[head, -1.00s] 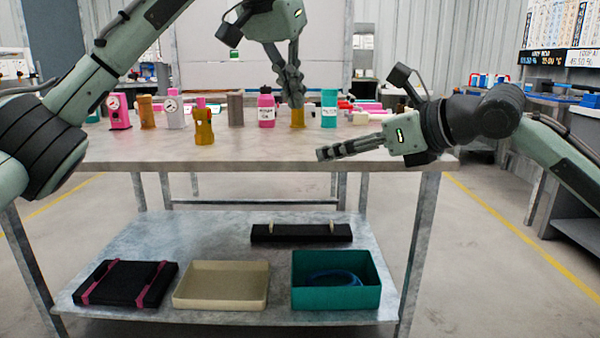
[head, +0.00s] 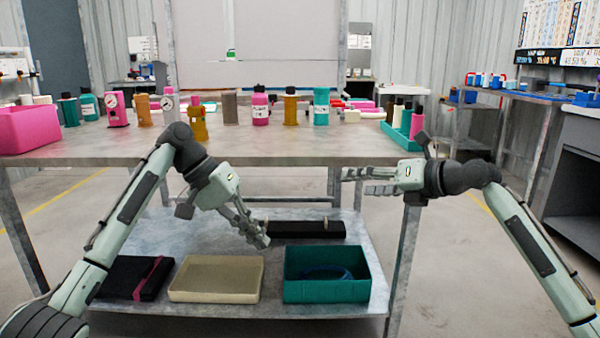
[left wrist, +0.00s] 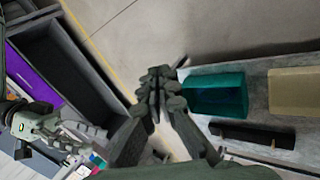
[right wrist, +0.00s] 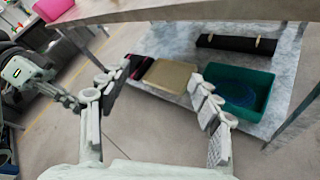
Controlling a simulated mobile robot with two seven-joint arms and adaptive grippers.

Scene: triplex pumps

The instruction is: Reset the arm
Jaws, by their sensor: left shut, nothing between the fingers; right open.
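My left arm comes in from the left in the head view. Its gripper (head: 255,232) is shut and empty, pointing down and to the right in front of the workbench, over the lower shelf area. In the left wrist view its fingers (left wrist: 165,85) are together with nothing between them. My right gripper (head: 358,181) points left in front of the bench's right front edge. In the right wrist view its fingers (right wrist: 155,100) are spread apart and empty. Neither gripper holds anything.
The workbench (head: 270,150) carries several bottles and pump parts along its back, a pink bin (head: 28,130) at left and a teal tray (head: 398,136) at right. The lower shelf holds a beige tray (head: 215,279), a teal bin (head: 325,275) and a black block (head: 305,229).

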